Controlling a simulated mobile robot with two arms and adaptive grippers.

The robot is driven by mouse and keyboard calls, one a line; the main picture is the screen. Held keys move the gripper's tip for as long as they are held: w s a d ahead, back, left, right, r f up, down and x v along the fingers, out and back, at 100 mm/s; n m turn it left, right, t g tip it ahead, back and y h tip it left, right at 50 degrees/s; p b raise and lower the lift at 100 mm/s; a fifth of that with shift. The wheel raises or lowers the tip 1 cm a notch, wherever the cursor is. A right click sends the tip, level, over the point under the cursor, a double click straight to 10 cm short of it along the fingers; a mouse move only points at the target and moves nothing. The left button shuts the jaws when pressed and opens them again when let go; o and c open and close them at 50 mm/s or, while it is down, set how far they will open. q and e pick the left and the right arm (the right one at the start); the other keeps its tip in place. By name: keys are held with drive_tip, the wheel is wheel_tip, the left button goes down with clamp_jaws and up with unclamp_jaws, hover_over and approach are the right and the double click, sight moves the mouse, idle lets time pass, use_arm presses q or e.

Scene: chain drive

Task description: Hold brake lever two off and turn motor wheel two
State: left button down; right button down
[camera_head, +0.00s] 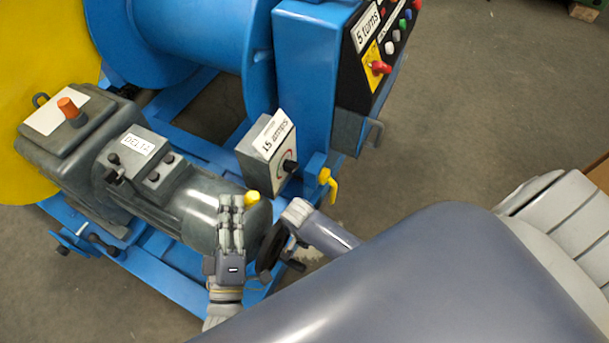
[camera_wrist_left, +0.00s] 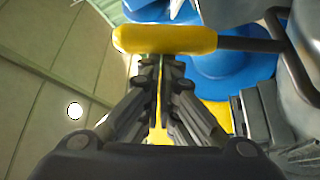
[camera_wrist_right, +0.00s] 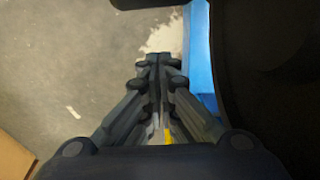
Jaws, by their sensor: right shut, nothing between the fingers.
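The yellow-ended brake lever (camera_head: 252,198) is at the end of the grey motor. Its yellow handle lies across the left wrist view (camera_wrist_left: 165,40). My left gripper (camera_head: 232,200) is just beside the lever; its fingertips (camera_wrist_left: 160,62) look closed together at the handle's edge, not around it. The dark motor wheel (camera_head: 268,250) is at the motor's end, partly hidden by my right gripper (camera_head: 288,252). In the right wrist view the wheel (camera_wrist_right: 270,80) is a large dark shape right of my shut, empty fingertips (camera_wrist_right: 160,62). Contact with the wheel cannot be told.
The grey motor (camera_head: 190,200) sits on a blue frame (camera_head: 180,290). A "15 amps" box (camera_head: 265,150) and a yellow-handled lever (camera_head: 328,185) stand near the wheel. A control panel (camera_head: 385,50) is on the blue post. Open floor (camera_head: 470,130) lies to the right.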

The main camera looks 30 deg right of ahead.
drive_tip(key=shift+s+a+f, duration=0.2)
drive_tip(key=shift+s+a, duration=0.3)
drive_tip(key=shift+a, duration=0.3)
drive_tip(key=shift+s+a+f, duration=0.2)
drive_tip(key=shift+s+a, duration=0.3)
drive_tip(key=shift+a, duration=0.25)
